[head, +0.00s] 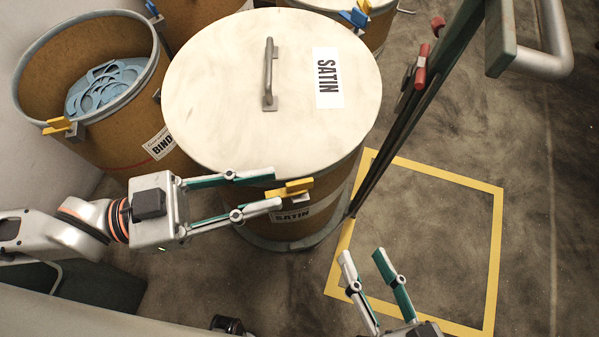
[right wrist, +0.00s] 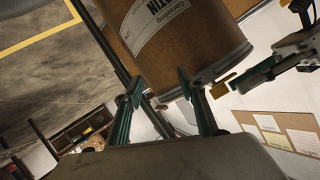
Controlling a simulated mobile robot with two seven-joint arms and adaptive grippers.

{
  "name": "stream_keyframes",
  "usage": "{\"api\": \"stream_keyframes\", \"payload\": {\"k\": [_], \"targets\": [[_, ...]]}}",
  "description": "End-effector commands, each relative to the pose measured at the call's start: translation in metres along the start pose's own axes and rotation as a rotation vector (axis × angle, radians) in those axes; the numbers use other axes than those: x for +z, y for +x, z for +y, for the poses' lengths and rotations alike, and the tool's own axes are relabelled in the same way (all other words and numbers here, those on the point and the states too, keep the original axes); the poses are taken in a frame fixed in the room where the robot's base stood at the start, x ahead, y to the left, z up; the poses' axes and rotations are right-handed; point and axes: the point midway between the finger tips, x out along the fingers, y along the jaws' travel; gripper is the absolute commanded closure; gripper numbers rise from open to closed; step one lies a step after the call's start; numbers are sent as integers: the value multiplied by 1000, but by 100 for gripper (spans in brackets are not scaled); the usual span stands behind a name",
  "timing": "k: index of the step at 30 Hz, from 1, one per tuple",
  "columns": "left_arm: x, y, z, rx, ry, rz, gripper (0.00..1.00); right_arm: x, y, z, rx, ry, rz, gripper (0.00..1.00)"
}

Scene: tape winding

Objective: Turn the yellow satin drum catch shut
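The satin drum (head: 337,187) stands upright with its white lid (head: 215,110) on top, marked SATIN. Its yellow catch (head: 298,187) sits on the near side at the rim, and it also shows in the right wrist view (right wrist: 221,88). My left gripper (head: 277,189) is open, with its fingertips on either side of the catch's left end. I cannot tell whether they touch it. My right gripper (head: 362,254) is open and empty, in front of the drum to the right. The right wrist view shows the drum (right wrist: 180,35) beyond its fingers.
An open drum (head: 98,132) holding blue pieces stands at left, with its own yellow catch (head: 58,126). Other drums stand behind. A green post (head: 408,115) rises right of the satin drum. A yellow floor square (head: 500,240) lies at right, with clear floor inside.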

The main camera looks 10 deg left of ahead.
Motion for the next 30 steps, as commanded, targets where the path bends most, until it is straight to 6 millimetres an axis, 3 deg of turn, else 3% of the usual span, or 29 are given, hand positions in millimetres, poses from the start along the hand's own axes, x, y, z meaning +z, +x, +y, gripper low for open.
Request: {"api": "stream_keyframes", "payload": {"k": [12, 27, 30], "targets": [[-1, 49, 0, 1, 1, 3, 78, -4, -1, 5, 7, -61, -6, 60], [0, 59, 0, 1, 0, -1, 78, -4, -1, 8, 11, -78, -11, 60], [0, 59, 0, 1, 0, -1, 100, -4, -1, 8, 10, -78, -11, 60]]}}
